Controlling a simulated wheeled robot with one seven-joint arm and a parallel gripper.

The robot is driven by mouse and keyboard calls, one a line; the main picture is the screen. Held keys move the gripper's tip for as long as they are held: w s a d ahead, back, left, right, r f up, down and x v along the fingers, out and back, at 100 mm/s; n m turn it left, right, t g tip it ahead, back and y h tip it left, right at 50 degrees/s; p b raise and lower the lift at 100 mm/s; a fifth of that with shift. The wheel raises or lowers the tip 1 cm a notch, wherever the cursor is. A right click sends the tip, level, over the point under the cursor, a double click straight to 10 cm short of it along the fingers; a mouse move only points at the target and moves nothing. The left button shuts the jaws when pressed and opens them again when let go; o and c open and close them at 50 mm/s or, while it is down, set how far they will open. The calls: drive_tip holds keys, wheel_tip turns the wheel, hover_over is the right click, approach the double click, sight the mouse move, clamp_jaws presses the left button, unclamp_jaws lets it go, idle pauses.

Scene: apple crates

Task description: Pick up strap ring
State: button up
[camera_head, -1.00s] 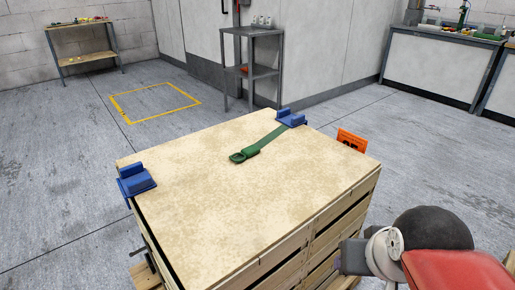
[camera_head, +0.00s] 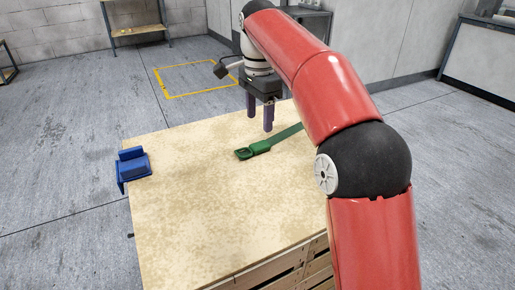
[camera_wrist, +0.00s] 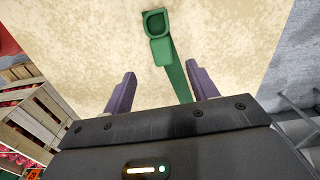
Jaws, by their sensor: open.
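The green strap ring (camera_head: 243,154) lies at the free end of a green strap (camera_head: 288,134) on the crate's wooden lid (camera_head: 215,205). In the wrist view the ring (camera_wrist: 154,24) is near the top edge, with the strap (camera_wrist: 179,79) running from it down between my fingers in the picture and under the gripper body. My gripper (camera_head: 260,118) points down above the far part of the lid, beyond and a little right of the ring. It is open, its two purple fingers apart and empty in the wrist view (camera_wrist: 163,83). My arm hides the strap's far end.
A blue corner bracket (camera_head: 133,167) sits at the lid's left edge. My arm covers the lid's right side. In the wrist view, slatted crates (camera_wrist: 35,115) with red apples stand at the left. The lid's near part is bare.

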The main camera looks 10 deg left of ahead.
sight(257, 145)
drive_tip(key=f+b, duration=0.1)
drive_tip(key=f, duration=0.1)
drive_tip(key=f+b, duration=0.1)
drive_tip(key=f, duration=0.4)
drive_tip(key=shift+a+f+b, duration=0.25)
drive_tip(key=shift+f+b, duration=0.15)
drive_tip(key=shift+c, duration=0.2)
drive_tip(key=shift+r, duration=0.1)
drive_tip(key=c, duration=1.1)
